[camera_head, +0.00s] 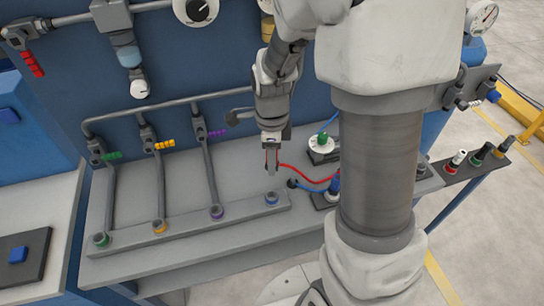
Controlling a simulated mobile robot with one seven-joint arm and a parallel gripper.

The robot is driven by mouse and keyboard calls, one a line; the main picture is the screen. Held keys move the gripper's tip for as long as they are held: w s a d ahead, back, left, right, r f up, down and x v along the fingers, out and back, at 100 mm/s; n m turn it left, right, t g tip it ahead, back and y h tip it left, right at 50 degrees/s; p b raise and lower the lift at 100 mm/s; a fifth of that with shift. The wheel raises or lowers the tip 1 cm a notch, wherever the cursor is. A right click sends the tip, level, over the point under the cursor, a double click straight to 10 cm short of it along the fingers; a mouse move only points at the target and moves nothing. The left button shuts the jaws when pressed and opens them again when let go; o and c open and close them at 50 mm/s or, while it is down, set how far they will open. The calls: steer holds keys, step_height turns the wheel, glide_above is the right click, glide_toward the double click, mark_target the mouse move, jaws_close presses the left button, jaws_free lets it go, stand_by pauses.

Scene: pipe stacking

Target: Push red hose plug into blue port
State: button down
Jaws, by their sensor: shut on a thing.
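My gripper (272,161) points down over the grey bench, near the middle of the view. It is shut on the end of the red hose (300,175), where the plug is; the fingers mostly hide the plug. The hose curves right and down from the fingers to a fitting beside my arm. The blue port (271,198) is a ringed socket at the right end of a grey rail on the bench. It shows just below the gripper in the picture, and the plug is apart from it. The height of the plug above the port is hard to judge.
The same rail (190,222) has a purple port (217,212), an orange port (159,226) and a green port (100,239), with grey pipes behind. A blue hose (312,189) lies right of the gripper. A green-topped fitting (323,140) stands behind it.

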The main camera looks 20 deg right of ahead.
steer(key=shift+s+m, duration=0.1)
steer(key=shift+m, duration=0.3)
steer(key=shift+f, duration=0.2)
step_height(320, 180, down, 9)
steer(key=b, duration=0.7)
steer(key=shift+r+b, duration=0.15)
steer(key=shift+b, duration=0.25)
steer(key=shift+f+b, duration=1.15)
steer(key=shift+f, duration=0.45)
steer(key=shift+c, duration=1.9)
jaws_free()
